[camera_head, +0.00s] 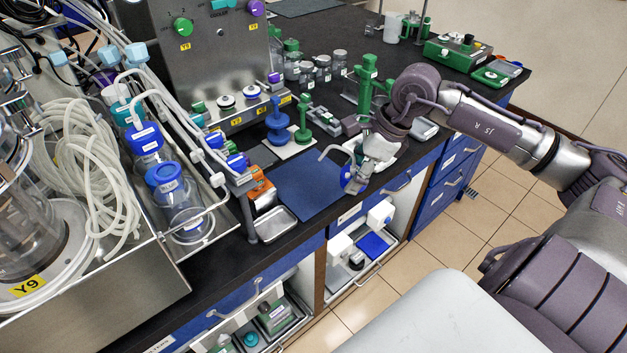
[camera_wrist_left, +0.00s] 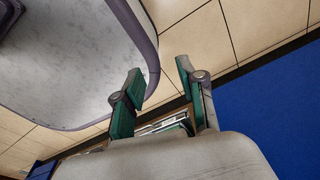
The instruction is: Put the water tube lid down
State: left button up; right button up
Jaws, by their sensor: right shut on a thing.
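My right gripper (camera_head: 365,168) is shut on the water tube lid (camera_head: 353,185), a blue cap with a bent white tube pointing left. The lid is tilted and hangs near the right edge of a dark blue mat (camera_head: 296,190) at the front of the bench; I cannot tell its height above the bench. The gripper partly covers the lid. My left gripper (camera_wrist_left: 160,70) shows only in the left wrist view, its green-padded fingers apart with nothing between them. Blue-capped bottles (camera_head: 168,178) stand in a metal tray at left.
A white tray is partly hidden behind my right gripper. Open shelves lie below the bench edge.

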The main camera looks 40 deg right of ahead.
jog(key=w+a+f+p, duration=0.1)
jog(key=w+a+p, duration=0.1)
jog(key=w+a, duration=0.1)
jog(key=p, duration=0.2)
send_over(301, 199)
jog(key=s+d, duration=0.1)
jog(key=f, duration=0.4)
jog(key=shift+s+f, duration=0.2)
jog(key=shift+f, duration=0.1)
jog(key=shift+w+f, duration=0.2)
notch_tip(301, 199, down, 4)
jog(key=shift+f+p, duration=0.15)
jog(key=shift+p, duration=0.25)
pick_arm(q)
jog(key=r, duration=0.2)
jog(key=s+r, duration=0.1)
jog(key=r, duration=0.2)
jog(key=shift+a, duration=0.15)
jog(key=shift+f, duration=0.1)
pick_arm(e)
jog(key=shift+f, duration=0.1)
jog(key=o, duration=1)
pick_arm(q)
jog(key=shift+s, duration=0.1)
